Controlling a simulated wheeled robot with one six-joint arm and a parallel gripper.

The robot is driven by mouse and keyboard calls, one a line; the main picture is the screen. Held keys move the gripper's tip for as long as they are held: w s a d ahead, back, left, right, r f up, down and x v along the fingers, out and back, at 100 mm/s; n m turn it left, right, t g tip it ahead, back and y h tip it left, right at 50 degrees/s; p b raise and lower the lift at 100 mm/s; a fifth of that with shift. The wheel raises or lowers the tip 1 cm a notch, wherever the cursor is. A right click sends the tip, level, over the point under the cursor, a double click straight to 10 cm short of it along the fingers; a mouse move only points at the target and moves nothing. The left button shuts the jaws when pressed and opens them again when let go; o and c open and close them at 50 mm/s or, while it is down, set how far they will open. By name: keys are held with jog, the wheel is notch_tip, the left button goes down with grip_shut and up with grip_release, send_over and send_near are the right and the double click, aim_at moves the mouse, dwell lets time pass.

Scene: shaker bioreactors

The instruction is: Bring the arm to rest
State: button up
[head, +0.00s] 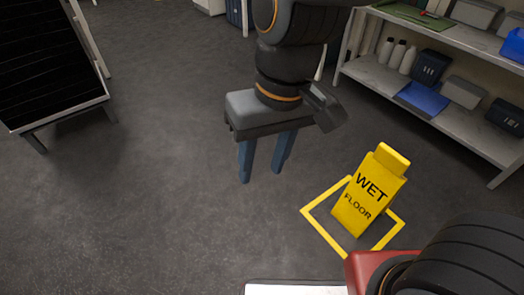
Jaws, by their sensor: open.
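My gripper (262,168) hangs from the black arm in the upper middle of the head view. Its two blue fingers point down and stand apart, with nothing between them. It is above the bare grey floor and touches nothing that I can see. The arm's upper links run out of the top of the picture, and another black part of my arm fills the lower right corner.
A yellow wet floor sign (370,190) stands right of my gripper, inside a yellow floor outline (321,232). A shelf rack (455,125) with bottles and boxes is at the right. A dark slatted frame (60,117) is at upper left.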

jog(key=shift+s+n, duration=0.35)
jog(key=shift+n, duration=0.05)
jog(key=shift+a, duration=0.1)
dwell(1.2)
jog(key=d+r+m+p, duration=0.3)
jog(key=d+r+p, duration=0.7)
jog(key=r+p, duration=0.3)
jog(key=d+r+m+h+p, duration=0.1)
jog(key=d+r+m+p, duration=0.2)
jog(key=d+r+p, duration=0.7)
notch_tip(320, 180, up, 3)
jog(key=p, duration=1)
jog(key=shift+s+d+r+h, duration=0.15)
jog(key=shift+d+r+h, duration=0.05)
jog(key=shift+d+h, duration=0.15)
jog(key=shift+c, duration=1.1)
jog(key=shift+d, duration=0.1)
